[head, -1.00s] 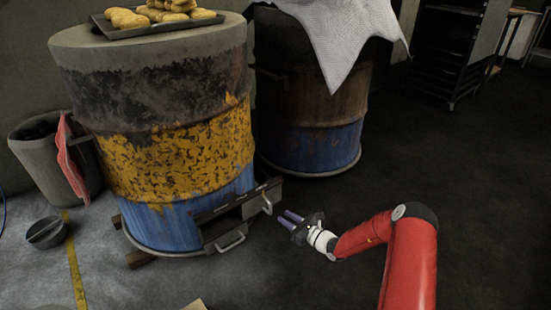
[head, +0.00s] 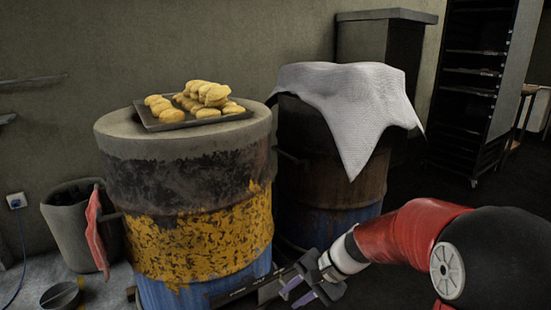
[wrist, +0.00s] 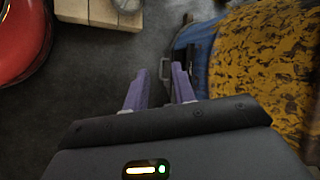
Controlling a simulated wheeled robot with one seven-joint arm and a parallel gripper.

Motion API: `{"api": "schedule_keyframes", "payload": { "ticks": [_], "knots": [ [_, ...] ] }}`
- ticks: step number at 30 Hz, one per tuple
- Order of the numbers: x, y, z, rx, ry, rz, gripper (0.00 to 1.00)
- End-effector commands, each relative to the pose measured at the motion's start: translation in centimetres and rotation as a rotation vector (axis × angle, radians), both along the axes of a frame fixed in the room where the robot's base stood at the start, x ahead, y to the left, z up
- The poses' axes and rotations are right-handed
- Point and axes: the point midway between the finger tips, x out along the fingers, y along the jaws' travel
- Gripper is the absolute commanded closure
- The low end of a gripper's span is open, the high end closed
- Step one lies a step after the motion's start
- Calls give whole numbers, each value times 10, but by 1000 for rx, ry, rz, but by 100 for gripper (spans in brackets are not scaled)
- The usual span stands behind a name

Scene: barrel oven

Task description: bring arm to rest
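My red and black arm (head: 415,232) reaches in from the right in the head view. My gripper (head: 300,290) is low in front of the barrels, with its purple fingers pointing left and down. In the wrist view the two purple fingers of my gripper (wrist: 163,88) stand apart with only floor between them, so it is open and empty. The yellow and blue barrel oven (head: 200,215) stands to the left of the gripper. It also shows at the right of the wrist view (wrist: 262,55), with a metal handle (wrist: 165,68) beyond the fingertips.
A tray of bread (head: 195,118) lies on the barrel top. A second barrel (head: 335,185) with a white cloth (head: 350,100) stands behind. A bin (head: 68,225) with a red cloth (head: 97,228) is at the left. A dark rack (head: 470,95) stands back right. A wooden block (wrist: 98,14) lies on the floor.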

Motion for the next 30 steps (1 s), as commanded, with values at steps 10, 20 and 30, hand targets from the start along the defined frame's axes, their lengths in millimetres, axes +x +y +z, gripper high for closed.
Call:
{"api": "schedule_keyframes", "payload": {
  "ticks": [10, 20, 30],
  "knots": [
    [-109, -47, 95, -454, -314, 244, 74],
    [-182, -96, 139, -764, -551, 363, 74],
    [-195, -107, 143, -822, -593, 381, 74]
  ]
}}
